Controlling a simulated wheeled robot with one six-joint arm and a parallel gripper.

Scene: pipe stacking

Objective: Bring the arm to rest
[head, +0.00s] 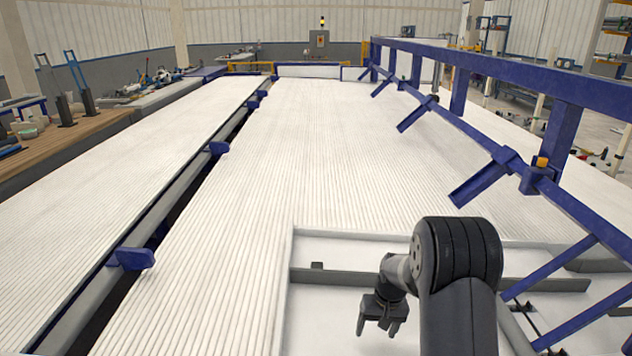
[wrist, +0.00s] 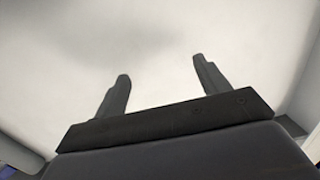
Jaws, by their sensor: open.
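My gripper (head: 377,328) hangs below the wrist near the bottom of the head view, over a pale recessed area (head: 345,250) framed by grey bars. My arm is folded, with its dark elbow to the right of the gripper. In the wrist view my gripper (wrist: 162,88) shows two dark fingers set wide apart with nothing between them. Behind the fingers there is only a blank pale surface (wrist: 150,40). No object is held.
A wide bed of white ribbed pipes (head: 250,170) fills the middle. A blue frame (head: 480,75) with angled arms runs along the right. Blue brackets (head: 133,258) line the dark gap at left. A wooden bench (head: 60,145) with tools stands far left.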

